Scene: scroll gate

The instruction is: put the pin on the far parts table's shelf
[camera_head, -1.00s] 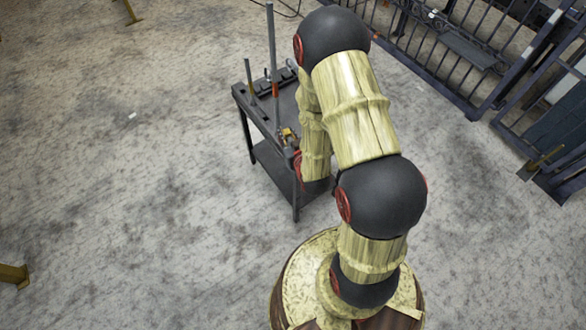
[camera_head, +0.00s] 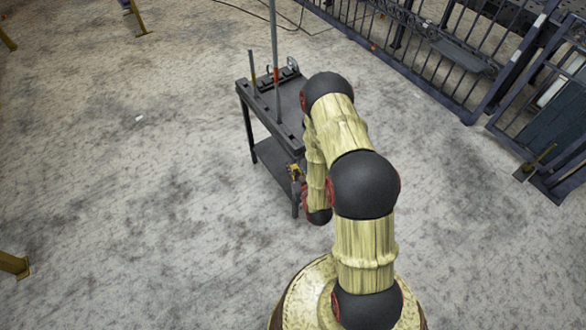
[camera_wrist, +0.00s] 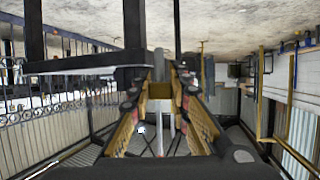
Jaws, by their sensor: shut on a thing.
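The dark parts table (camera_head: 288,133) has a top and a lower shelf (camera_head: 277,163), with open floor around it. My gripper (camera_head: 297,174) is at the table's near right corner, just below the level of the top. In the wrist view my gripper (camera_wrist: 161,92) has its yellow-brown fingers shut on the pin (camera_wrist: 158,63), a thin grey rod. The rod shows above and below the fingertips. In the head view I cannot make out the pin. The wrist view is upside down, with dark table parts (camera_wrist: 88,63) close to the fingers.
Dark metal fencing (camera_head: 440,60) runs at the upper right. Yellow-brown posts (camera_head: 138,18) stand at the edges.

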